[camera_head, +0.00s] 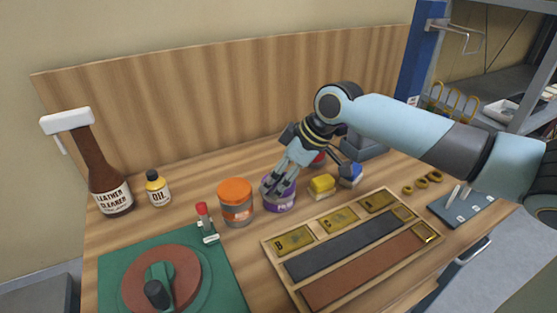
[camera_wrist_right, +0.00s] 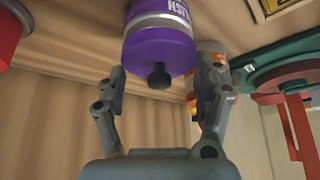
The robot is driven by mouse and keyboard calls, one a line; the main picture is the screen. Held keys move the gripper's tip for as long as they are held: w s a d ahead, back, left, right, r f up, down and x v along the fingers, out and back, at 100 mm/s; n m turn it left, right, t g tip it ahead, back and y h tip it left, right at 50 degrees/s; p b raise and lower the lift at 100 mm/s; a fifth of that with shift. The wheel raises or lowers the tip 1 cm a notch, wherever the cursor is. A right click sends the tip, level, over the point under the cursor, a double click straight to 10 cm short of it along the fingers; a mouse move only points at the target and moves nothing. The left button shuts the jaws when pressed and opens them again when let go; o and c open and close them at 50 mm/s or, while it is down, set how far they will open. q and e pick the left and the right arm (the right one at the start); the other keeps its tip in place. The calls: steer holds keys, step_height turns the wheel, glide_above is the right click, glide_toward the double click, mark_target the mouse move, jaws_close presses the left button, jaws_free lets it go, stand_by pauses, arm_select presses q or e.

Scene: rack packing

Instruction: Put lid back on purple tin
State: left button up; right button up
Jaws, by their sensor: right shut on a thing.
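My right gripper (camera_head: 279,188) reaches down over the tin's top. In the wrist view its two fingers (camera_wrist_right: 160,85) are on either side of the lid's rim, shut on it. The fingers partly cover the tin's top in the head view; whether the lid is fully seated is unclear. My left gripper is out of view.
An orange-lidded tin (camera_head: 235,203) stands close left of the purple tin. A wooden tray (camera_head: 291,273) lies in front. A red tin (camera_head: 319,159) is behind my right gripper.

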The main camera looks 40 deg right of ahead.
stand_by(0.8)
steer(key=o, duration=1)
steer(key=shift+o, duration=0.5)
step_height(320, 180, up, 7)
steer(key=p, duration=0.7)
steer(key=shift+p, duration=0.35)
jaws_close()
